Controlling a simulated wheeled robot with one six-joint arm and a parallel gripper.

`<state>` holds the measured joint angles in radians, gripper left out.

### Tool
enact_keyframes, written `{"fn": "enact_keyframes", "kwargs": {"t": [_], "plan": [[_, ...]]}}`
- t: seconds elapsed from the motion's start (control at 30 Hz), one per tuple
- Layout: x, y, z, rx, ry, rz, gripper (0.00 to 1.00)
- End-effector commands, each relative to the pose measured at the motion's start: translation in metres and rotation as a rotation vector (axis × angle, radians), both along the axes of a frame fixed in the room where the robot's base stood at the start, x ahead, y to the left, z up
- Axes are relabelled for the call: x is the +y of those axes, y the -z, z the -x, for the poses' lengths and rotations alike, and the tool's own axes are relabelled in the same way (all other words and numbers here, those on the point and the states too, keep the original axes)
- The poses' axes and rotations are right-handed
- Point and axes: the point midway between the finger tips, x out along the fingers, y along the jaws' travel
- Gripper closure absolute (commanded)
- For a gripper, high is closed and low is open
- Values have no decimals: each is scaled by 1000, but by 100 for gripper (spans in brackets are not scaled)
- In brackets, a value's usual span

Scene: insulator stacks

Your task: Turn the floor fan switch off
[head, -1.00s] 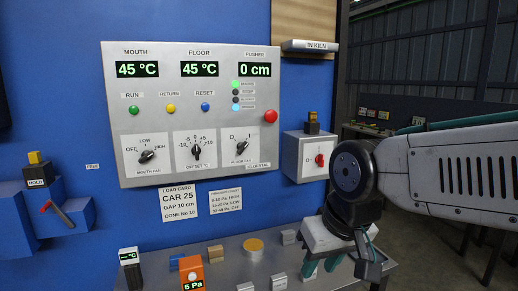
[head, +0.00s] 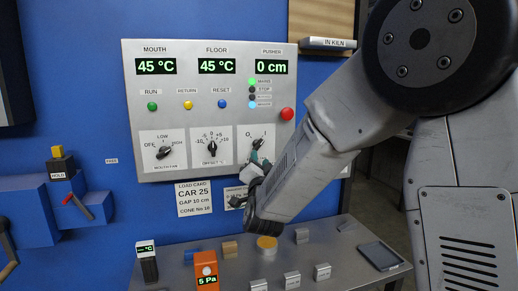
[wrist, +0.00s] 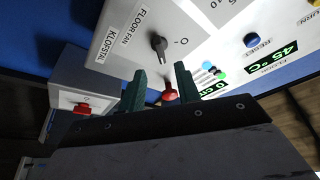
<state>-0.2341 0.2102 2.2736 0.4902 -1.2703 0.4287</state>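The floor fan switch is a black rotary knob (head: 257,143) at the lower right of the grey control panel (head: 225,115). Its pointer leans up and to the right, toward the I mark, in the head view. The knob also shows in the wrist view (wrist: 158,45), with the O mark beside it and the FLOOR FAN label on the other side. My gripper (head: 256,163) is just below the knob in the head view and partly hides its label. In the wrist view my gripper (wrist: 159,76) has two green fingers spread apart with nothing between them, short of the knob.
A red button (head: 287,114) sits right of the knob. The mouth fan knob (head: 164,153) and offset knob (head: 212,146) are left. A red-switch box (wrist: 75,105) shows in the wrist view. A metal table (head: 335,260) below holds an orange meter (head: 207,270) and small blocks.

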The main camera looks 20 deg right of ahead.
Motion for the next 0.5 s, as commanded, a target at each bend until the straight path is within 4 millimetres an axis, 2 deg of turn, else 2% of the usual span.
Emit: {"fn": "enact_keyframes", "kwargs": {"t": [0.17,0.5], "plan": [[-5,-6,-16,-17,8,-1,67],[-17,-20,-63,-15,6,-1,67]]}}
